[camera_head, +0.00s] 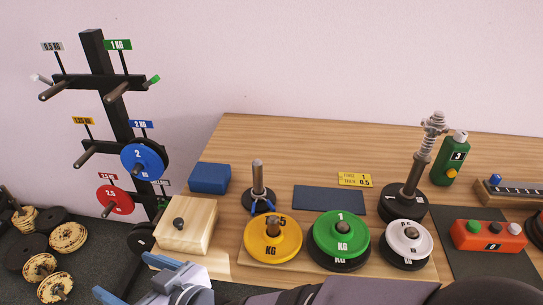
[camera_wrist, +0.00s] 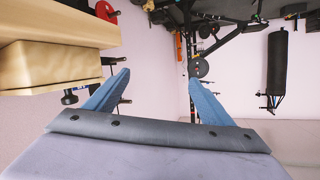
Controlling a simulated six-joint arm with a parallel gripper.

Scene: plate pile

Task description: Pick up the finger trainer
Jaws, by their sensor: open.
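My gripper (camera_head: 132,279) is at the bottom left of the head view, in front of the wooden box. Its blue fingers are spread apart with nothing between them; they also show in the wrist view (camera_wrist: 158,80). No object carries a readable name as the finger trainer.
The wooden box (camera_head: 187,228) with a dark knob is close to my gripper. Yellow (camera_head: 262,246), green (camera_head: 330,240) and white (camera_head: 402,248) weight plates stand along the front. A tall spring post (camera_head: 418,165) and green bottle (camera_head: 449,165) stand behind. A plate rack (camera_head: 116,115) is left.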

